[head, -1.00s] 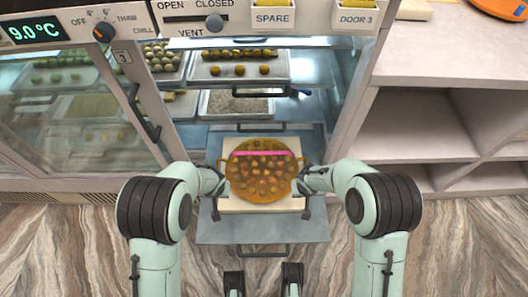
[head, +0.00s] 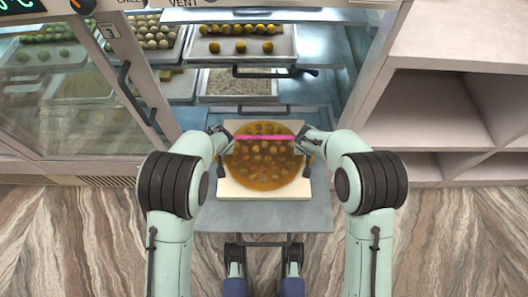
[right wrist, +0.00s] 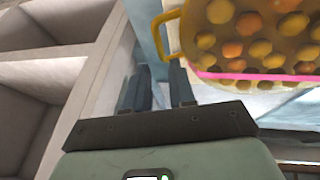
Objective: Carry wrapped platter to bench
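The wrapped platter (head: 265,172) is a round amber-orange tray of small round sweets with a pink band across it. It lies on a cream board (head: 265,194) on the pulled-out shelf of the cabinet. My left gripper (head: 225,140) is at the platter's left edge; its fingers are too small to read. My right gripper (head: 304,143) is at the right edge. In the right wrist view its two dark fingers (right wrist: 159,88) stand apart with nothing between them. The platter's yellow loop handle (right wrist: 168,36) shows just beyond the fingertips. No bench is clearly identifiable.
The open cabinet holds trays of sweets (head: 245,58) behind the platter. A sliding glass door (head: 70,95) stands at left. An open shelf unit with a pale top (head: 460,40) is at right. The wood-patterned floor in front is clear.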

